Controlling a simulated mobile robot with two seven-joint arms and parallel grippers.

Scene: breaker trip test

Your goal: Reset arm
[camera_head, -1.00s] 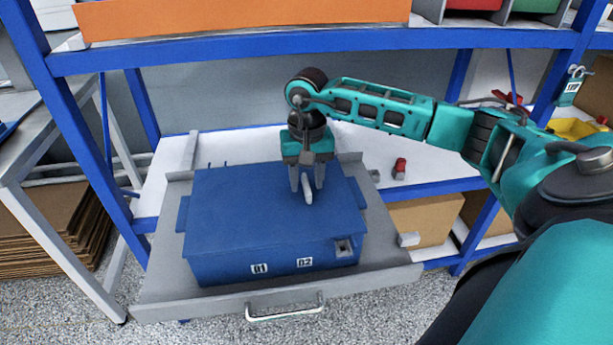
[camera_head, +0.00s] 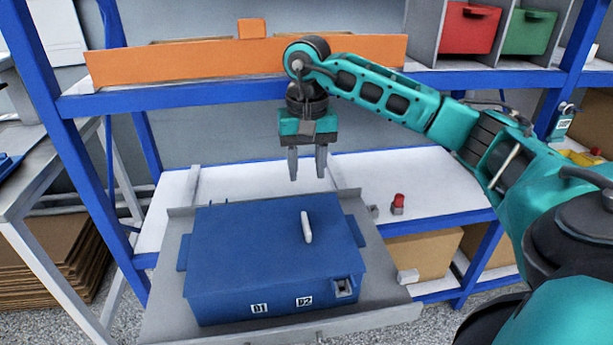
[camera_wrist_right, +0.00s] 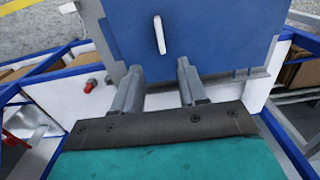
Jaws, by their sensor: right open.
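My right gripper (camera_head: 307,166) is open and empty. It hangs pointing down above the back part of the blue box (camera_head: 250,250), apart from it. The handle (camera_wrist_right: 159,35) shows beyond the fingertips, on the blue face of the box (camera_wrist_right: 200,30). My left gripper is not in view.
The box sits on a grey tray (camera_head: 160,320) in a blue-framed shelf rack. An orange bin (camera_head: 240,62) stands on the shelf above, with red (camera_head: 468,28) and green (camera_head: 528,32) bins at the right. A small red object (camera_head: 398,203) lies on the white shelf (camera_head: 440,180).

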